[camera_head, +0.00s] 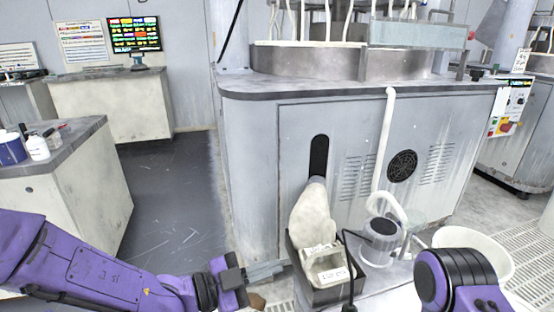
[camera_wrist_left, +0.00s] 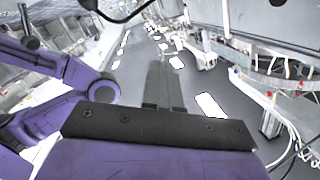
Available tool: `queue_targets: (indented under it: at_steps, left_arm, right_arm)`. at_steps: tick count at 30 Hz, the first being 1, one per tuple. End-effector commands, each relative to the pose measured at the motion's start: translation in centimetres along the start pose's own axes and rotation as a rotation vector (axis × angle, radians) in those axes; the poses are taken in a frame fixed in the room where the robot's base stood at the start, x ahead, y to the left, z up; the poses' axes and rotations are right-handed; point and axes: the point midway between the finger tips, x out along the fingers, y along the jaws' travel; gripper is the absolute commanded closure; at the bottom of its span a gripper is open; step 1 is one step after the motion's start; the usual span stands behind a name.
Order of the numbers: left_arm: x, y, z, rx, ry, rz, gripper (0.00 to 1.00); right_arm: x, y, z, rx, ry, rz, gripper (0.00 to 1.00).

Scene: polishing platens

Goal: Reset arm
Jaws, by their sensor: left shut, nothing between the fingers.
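My left arm comes in from the lower left in the head view, and its gripper (camera_head: 265,270) points right, level and low in front of the machine. Its two grey fingers lie together with nothing between them. In the left wrist view the shut fingers (camera_wrist_left: 164,85) show side by side, pointing away over a blurred dark floor. A purple part of my right arm shows at the lower right of the head view. My right gripper is not in view.
A large grey polishing machine (camera_head: 260,150) stands ahead. Close right of the left gripper are a dark box with a white cover (camera_head: 310,215), a clear jug (camera_head: 380,245) and a white basin (camera_head: 480,245). A bench (camera_head: 70,175) stands left. Dark floor (camera_head: 170,190) lies open between.

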Motion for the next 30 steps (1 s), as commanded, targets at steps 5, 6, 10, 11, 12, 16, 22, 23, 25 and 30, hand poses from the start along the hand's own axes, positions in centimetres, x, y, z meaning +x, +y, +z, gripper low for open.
queue_targets:
  at_steps: [5, 6, 10, 11, 12, 16, 22, 23, 25, 30]
  left_arm:
    - [-5.9, 1.5, 14.8, -0.845, -0.36, -0.468, 1.0]
    - [-7.9, 2.7, 17.6, -0.976, -0.429, -0.576, 1.0]
    - [-15.5, 7.9, 24.8, -1.266, -0.648, -0.92, 1.0]
    - [-17.2, 9.2, 25.9, -1.305, -0.695, -0.99, 1.0]
    - [-19.4, 10.9, 27.0, -1.343, -0.755, -1.074, 1.0]
    - [-25.6, 16.1, 29.1, -1.381, -0.944, -1.267, 1.0]
    - [-32.3, 24.2, 29.7, -1.354, -1.23, -1.311, 1.0]
    - [-32.9, 25.5, 29.6, -1.355, -1.269, -1.297, 1.0]
    - [-33.7, 25.7, 27.5, -1.363, -1.305, -1.284, 1.0]
    - [-34.0, 22.7, 22.6, -1.362, -1.297, -1.284, 1.0]
  right_arm:
    - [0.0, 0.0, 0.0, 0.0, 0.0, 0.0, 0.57]
    - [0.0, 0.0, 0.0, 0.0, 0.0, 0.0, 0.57]
    - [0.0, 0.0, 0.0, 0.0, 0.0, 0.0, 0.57]
    - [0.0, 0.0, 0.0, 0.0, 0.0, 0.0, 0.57]
    - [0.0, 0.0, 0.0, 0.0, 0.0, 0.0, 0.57]
    - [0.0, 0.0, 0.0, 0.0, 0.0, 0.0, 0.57]
    - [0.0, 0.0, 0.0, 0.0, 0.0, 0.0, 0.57]
    - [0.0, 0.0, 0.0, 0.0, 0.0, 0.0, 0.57]
    - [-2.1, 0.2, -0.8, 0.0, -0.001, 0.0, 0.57]
    - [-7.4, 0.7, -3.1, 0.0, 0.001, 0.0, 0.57]
